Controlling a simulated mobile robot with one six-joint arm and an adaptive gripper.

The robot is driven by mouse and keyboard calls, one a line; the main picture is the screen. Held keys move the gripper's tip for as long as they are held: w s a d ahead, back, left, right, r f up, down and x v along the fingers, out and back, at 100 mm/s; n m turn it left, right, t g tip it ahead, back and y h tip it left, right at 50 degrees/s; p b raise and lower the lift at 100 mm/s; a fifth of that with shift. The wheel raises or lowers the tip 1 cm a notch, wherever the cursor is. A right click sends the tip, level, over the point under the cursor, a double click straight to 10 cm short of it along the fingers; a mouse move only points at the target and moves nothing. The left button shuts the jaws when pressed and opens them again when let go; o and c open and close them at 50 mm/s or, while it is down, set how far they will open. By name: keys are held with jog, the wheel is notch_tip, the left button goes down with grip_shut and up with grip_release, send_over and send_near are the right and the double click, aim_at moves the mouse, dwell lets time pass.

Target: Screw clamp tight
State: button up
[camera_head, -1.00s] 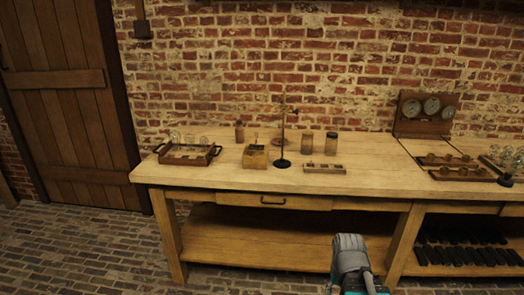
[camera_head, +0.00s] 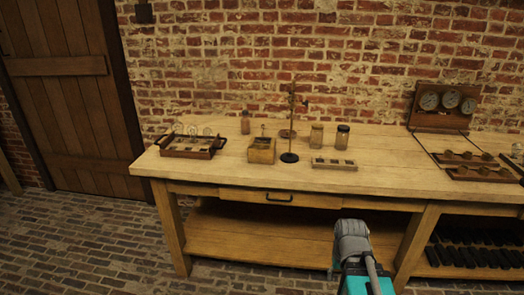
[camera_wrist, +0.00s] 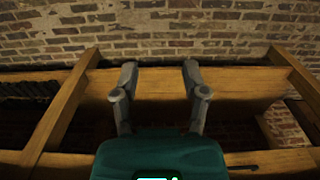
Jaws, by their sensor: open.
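A thin upright stand (camera_head: 292,112) with a dark round base (camera_head: 289,157) stands on the workbench, left of the middle. A small fitting (camera_head: 304,101) sticks out near its top; it may be the screw clamp, but it is too small to tell its screw or how tight it is. In the wrist view my gripper (camera_wrist: 160,72) is open and empty, its two fingers apart. It is far from the stand, facing the wooden frame of the bench. The stand is not visible in the wrist view.
The workbench (camera_head: 390,183) bears a handled tray (camera_head: 216,151) with glass pieces, a wooden box (camera_head: 262,157), two jars (camera_head: 316,136) (camera_head: 342,136), a slotted block (camera_head: 334,164) and a gauge board (camera_head: 443,107). Paved floor (camera_head: 90,245) is clear at left.

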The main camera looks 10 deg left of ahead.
jog(key=o, duration=0.4)
jog(key=shift+w, duration=0.1)
jog(key=shift+o, duration=0.6)
jog(key=shift+w+n, duration=0.2)
jog(key=shift+n, duration=0.1)
jog(key=w+a+r+n+t+h, duration=0.1)
jog(key=w+r+n+t+h, duration=0.3)
jog(key=w+n, duration=0.65)
jog(key=n+t+y, duration=0.4)
jog(key=n+t, duration=1)
jog(key=n, duration=2)
send_near(260, 149)
jog(key=s, duration=0.5)
jog(key=shift+w+a+r, duration=0.1)
jog(key=shift+a, duration=0.1)
jog(key=shift+h, duration=0.3)
jog(key=w, duration=1.3)
jog(key=shift+w+d, duration=0.2)
jog(key=shift+w, duration=0.2)
